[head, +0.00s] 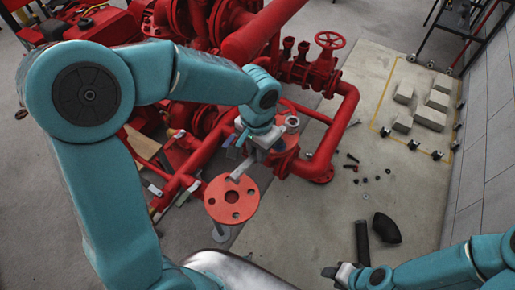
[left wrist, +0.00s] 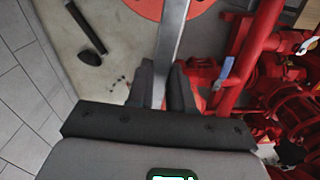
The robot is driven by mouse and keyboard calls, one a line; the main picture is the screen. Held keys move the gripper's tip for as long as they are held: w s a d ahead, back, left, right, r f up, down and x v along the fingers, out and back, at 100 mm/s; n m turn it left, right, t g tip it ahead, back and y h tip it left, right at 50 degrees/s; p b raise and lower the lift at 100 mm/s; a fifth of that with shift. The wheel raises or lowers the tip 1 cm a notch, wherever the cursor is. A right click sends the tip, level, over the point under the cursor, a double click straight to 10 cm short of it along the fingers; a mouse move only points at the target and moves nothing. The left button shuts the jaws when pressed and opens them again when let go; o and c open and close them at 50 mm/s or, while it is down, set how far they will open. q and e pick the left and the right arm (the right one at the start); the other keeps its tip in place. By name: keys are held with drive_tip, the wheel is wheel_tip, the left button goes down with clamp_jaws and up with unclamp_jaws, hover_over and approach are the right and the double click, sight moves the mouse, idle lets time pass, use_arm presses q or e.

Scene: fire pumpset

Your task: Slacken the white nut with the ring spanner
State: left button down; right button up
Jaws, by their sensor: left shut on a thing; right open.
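My left gripper (head: 252,157) is shut on the grey metal ring spanner (head: 241,169), above the red pipework. In the left wrist view the spanner (left wrist: 172,40) runs from between the left gripper's dark fingers (left wrist: 161,85) toward the top edge, across a red flange. Its far end is out of that view. A small pale ring, possibly the white nut (head: 292,121), shows on a red flange right of the left gripper; I cannot tell for sure. The spanner's ring end is not clear. My right gripper (head: 340,272) is open and empty, low over the floor.
A round red flange (head: 232,199) with bolt holes lies just below the left gripper. Red pipes and a valve handwheel (head: 330,40) stand behind. A black pipe and elbow (head: 386,228), several small dark parts and pale blocks (head: 430,117) lie on the floor to the right.

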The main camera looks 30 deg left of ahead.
use_arm(q)
drive_tip(key=shift+f+b, duration=0.7)
drive_tip(key=shift+f, duration=0.25)
drive_tip(key=w+d+n+b, duration=0.1)
drive_tip(key=w+d+n, duration=0.1)
drive_tip(key=d+n, duration=0.4)
drive_tip(key=w+d+n+b, duration=0.2)
drive_tip(key=w+d+n, duration=0.1)
drive_tip(key=d+n, duration=0.3)
drive_tip(key=shift+d, duration=1.2)
idle(0.3)
drive_tip(key=shift+s+a, duration=0.25)
drive_tip(key=shift+s, duration=0.05)
idle(0.6)
drive_tip(key=shift+r, duration=0.1)
